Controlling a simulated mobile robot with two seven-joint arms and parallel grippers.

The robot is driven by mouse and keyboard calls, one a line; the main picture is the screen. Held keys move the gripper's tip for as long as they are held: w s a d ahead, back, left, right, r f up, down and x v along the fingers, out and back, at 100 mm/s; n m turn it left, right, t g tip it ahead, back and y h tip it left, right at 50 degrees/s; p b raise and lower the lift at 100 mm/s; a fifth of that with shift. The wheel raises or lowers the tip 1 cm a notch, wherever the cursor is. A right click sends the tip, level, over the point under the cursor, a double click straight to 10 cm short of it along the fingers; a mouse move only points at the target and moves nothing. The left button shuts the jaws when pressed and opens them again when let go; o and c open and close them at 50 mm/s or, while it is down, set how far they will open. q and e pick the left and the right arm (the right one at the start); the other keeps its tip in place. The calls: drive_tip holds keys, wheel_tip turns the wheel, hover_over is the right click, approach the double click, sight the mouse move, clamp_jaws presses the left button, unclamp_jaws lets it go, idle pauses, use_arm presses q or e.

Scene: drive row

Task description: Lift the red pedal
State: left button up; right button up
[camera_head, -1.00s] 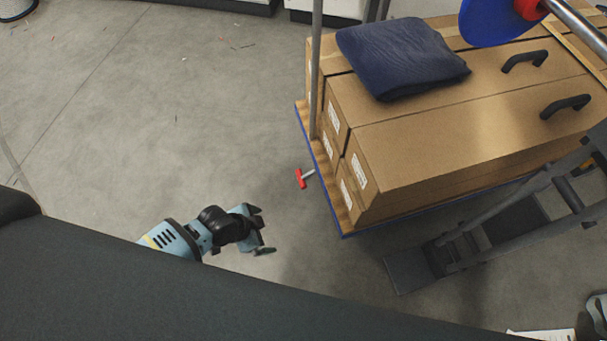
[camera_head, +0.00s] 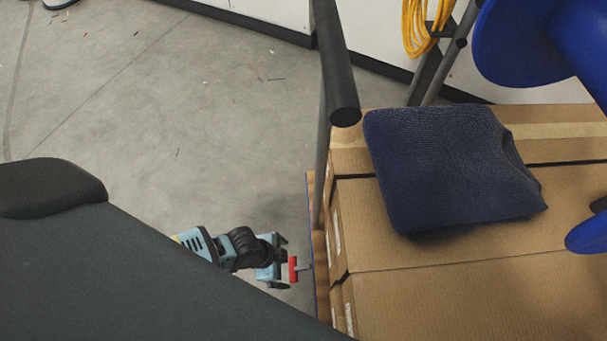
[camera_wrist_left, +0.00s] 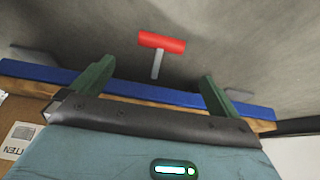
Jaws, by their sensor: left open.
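The red pedal (camera_head: 293,269) sticks out on a short grey stem from the side of the loaded cart (camera_head: 309,221), low near the floor. My left gripper (camera_head: 282,263) is right beside it in the head view, with its fingers to either side of the pedal's line. In the left wrist view the red pedal (camera_wrist_left: 161,41) lies ahead, between and beyond the tips of my open left gripper (camera_wrist_left: 157,82). Nothing is held between the fingers. Whether a finger touches the pedal cannot be told. My right gripper does not show.
Long cardboard boxes (camera_head: 470,300) fill the cart, with a folded dark blue cloth (camera_head: 450,170) on top. A blue disc-like thing (camera_head: 515,40) hangs at the upper right. Grey floor (camera_head: 180,110) to the left is free.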

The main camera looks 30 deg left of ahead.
sight(296, 269)
use_arm(q)
drive_tip(key=b+x, duration=0.4)
drive_tip(key=x, duration=0.3)
drive_tip(key=shift+s, duration=0.1)
drive_tip(key=shift+d+f, duration=0.2)
drive_tip(key=shift+f, duration=0.15)
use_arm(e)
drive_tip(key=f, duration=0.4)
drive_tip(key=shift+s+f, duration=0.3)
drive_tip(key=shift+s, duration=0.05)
